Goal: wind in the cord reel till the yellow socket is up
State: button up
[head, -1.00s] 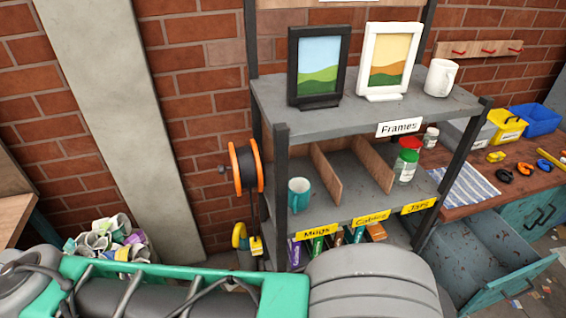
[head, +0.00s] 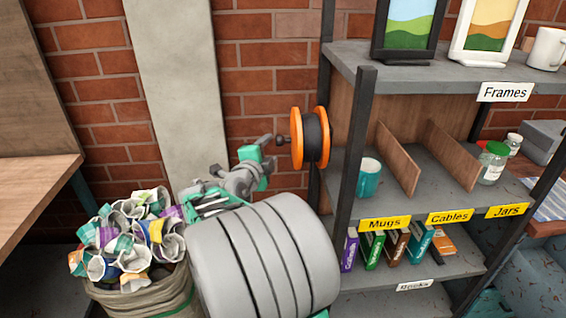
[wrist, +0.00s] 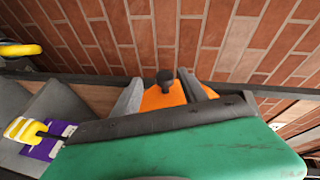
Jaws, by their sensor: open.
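The cord reel (head: 311,138) has orange flanges and dark cord, and is mounted beside the shelf's left post. Its dark crank knob (head: 282,140) points left. My gripper (head: 265,148) is open just left of the knob. In the wrist view, the knob (wrist: 165,76) shows between the two grey fingers, with the orange reel (wrist: 163,98) behind; I cannot tell whether either finger touches it. A yellow ribbed piece on a black cord, seemingly the socket (wrist: 22,130), appears by a purple book at the left of the wrist view. It is hidden in the head view.
The shelf (head: 455,85) stands right of the reel, with a teal mug (head: 369,178), books and jars. A bin of crumpled paper (head: 140,300) stands at lower left. A yellow loop (wrist: 20,49) shows in the wrist view. Bare brick wall lies behind the reel.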

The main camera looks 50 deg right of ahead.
aim_at(282, 137)
jog(key=shift+s+d+r+m+h, duration=0.1)
jog(key=shift+s+d+m+h, duration=0.15)
jog(key=shift+d, duration=0.3)
jog(key=shift+s+d+r+m+h, duration=0.15)
jog(key=shift+d+m, duration=0.2)
jog(key=shift+d, duration=0.2)
jog(key=p+x, duration=0.1)
jog(key=x, duration=0.6)
jog(key=shift+w+f+p, duration=0.1)
jog(key=shift+w+p, duration=0.05)
jog(key=shift+p, duration=0.2)
jog(key=shift+c, duration=0.5)
grip_shut()
